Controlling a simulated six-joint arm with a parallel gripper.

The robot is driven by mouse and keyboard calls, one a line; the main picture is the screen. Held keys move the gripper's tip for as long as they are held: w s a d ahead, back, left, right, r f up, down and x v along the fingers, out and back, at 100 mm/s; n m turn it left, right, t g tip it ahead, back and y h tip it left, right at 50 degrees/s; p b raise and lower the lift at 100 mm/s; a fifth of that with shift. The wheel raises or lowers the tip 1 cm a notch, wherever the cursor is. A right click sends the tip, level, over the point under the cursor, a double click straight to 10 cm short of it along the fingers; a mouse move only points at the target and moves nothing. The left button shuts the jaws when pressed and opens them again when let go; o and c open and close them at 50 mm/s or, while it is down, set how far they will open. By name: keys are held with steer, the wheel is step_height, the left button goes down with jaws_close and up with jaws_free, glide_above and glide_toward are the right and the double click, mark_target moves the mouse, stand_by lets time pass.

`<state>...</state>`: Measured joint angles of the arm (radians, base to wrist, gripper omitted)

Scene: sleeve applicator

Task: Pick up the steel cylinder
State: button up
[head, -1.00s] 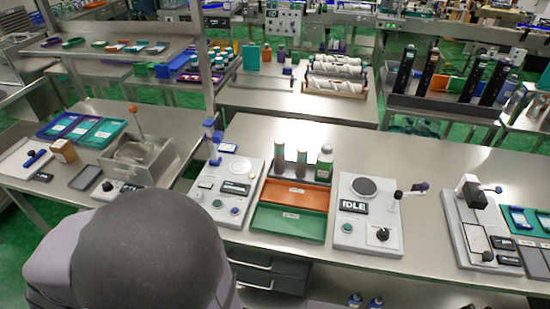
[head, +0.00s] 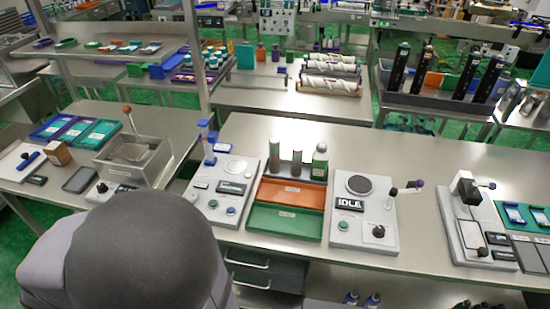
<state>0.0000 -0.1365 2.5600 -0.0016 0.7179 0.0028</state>
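Three upright cylindrical items stand side by side behind the orange tray on the middle bench. The left one is a tall grey cylinder (head: 275,155). The middle one is a shorter, narrower grey-brown cylinder (head: 297,163). The right one is a green and white bottle (head: 319,162). I cannot tell for sure which is the steel cylinder; the two on the left look most like metal. My gripper is not in view. A large dark rounded part of my own body fills the lower left and hides the bench edge there.
An orange tray (head: 290,194) and a green tray (head: 284,223) lie before the cylinders. A grey device with a blue post (head: 222,188) stands left, and a device reading IDLE (head: 363,215) right. Bare bench lies behind them. A clear box (head: 133,157) is on the left bench.

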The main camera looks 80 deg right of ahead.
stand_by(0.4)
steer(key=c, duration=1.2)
